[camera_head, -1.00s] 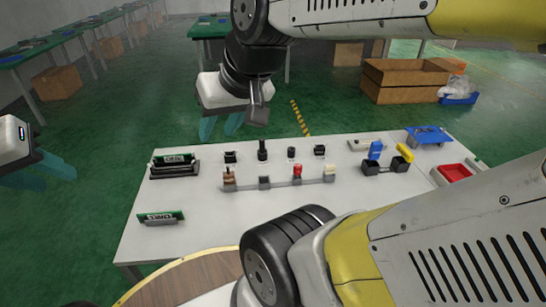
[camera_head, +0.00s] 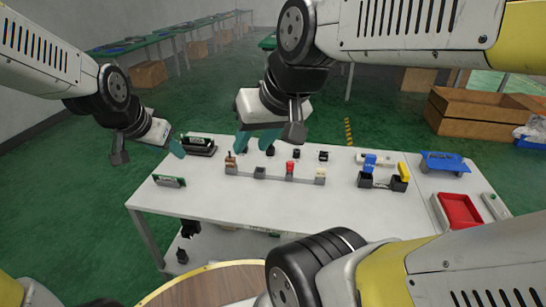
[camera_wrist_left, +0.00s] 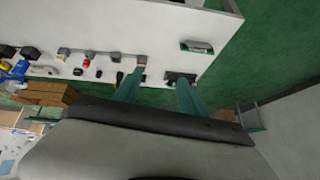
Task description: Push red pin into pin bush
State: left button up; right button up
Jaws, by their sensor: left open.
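The red pin (camera_head: 290,165) stands upright in a grey block on a low bar fixture (camera_head: 273,177) on the white table; it also shows in the left wrist view (camera_wrist_left: 86,63). Whether that grey block (camera_head: 290,175) is the pin bush, I cannot tell. My left gripper (camera_head: 174,146) is behind the table's far left corner area, left of the fixture and away from the pin. Its teal fingers are apart and empty in the left wrist view (camera_wrist_left: 157,90). My right gripper (camera_head: 256,140) has its teal fingers apart, above and left of the pin in the picture, partly covering small black fixtures.
A green board in a black holder (camera_head: 200,148) stands near my left gripper, and another green board (camera_head: 170,181) stands at the front left. Black blocks with blue and yellow handles (camera_head: 383,180) and a red tray (camera_head: 458,210) are to the right. The front middle of the table is clear.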

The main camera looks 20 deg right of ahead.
pick_arm(q)
jog(key=w+d+f+m+h, duration=0.2)
jog(key=w+d+f+m, duration=0.15)
jog(key=d+f, duration=0.35)
jog(key=m+h, duration=0.2)
jog(key=h, duration=0.5)
send_near(287, 167)
jog(key=x, duration=0.3)
jog(key=shift+s+d+f, duration=0.1)
jog(key=shift+d, duration=0.35)
jog(key=x, duration=0.8)
jog(key=shift+a, duration=0.1)
jog(key=shift+c, duration=0.2)
grip_shut()
